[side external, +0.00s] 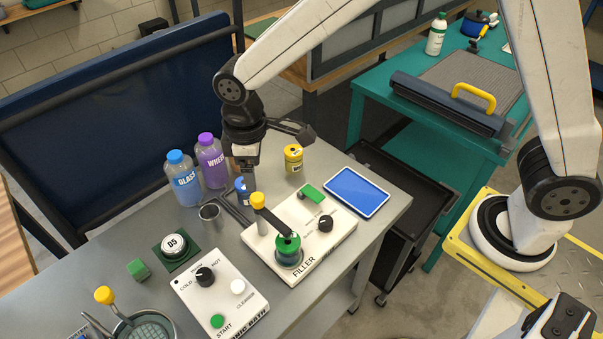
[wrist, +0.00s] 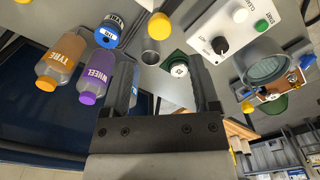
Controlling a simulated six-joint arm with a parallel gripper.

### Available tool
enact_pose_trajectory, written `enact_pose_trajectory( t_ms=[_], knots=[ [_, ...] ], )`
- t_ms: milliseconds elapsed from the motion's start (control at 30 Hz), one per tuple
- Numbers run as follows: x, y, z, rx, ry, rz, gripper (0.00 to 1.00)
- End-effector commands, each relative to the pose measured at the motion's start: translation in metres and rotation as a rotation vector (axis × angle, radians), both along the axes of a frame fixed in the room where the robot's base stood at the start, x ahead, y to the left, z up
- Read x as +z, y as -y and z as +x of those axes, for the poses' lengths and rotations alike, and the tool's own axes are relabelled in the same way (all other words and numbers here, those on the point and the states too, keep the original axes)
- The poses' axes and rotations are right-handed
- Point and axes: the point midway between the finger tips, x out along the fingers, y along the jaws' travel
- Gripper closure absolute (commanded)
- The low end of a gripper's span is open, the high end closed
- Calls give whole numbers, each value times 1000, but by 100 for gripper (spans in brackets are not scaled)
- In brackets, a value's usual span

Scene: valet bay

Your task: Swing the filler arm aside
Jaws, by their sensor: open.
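The filler (side external: 335,235) is a cream box on the grey bench in the side external view. Its filler arm (side external: 275,221) has a yellow knob (side external: 258,200) at one end and reaches over a green-rimmed jar (side external: 289,250). My gripper (side external: 236,208) points down just left of the knob, apart from it, with its jaws open and empty. In the wrist view the gripper (wrist: 165,70) shows two spread dark fingers, and the yellow knob (wrist: 160,26) lies beyond them near the top edge. Most of the filler is out of that view.
Bottles labelled glass (side external: 184,185) and wheel (side external: 212,165) stand behind, with a blue-lidded tin (wrist: 109,30) nearby. A control box (side external: 222,290) sits front left. A blue tablet (side external: 357,192) lies right of the filler.

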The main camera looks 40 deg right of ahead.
Motion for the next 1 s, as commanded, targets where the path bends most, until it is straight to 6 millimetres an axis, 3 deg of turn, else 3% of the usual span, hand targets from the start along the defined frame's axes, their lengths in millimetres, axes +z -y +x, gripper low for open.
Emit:
enact_pose_trajectory(
  t_ms=[367,800,1000],
  knots=[
    [-12,1,0,-1,-2,-1,22],
    [-62,1,0,-2,-1,-1,22],
    [-75,1,0,-2,1,1,22]
  ],
)
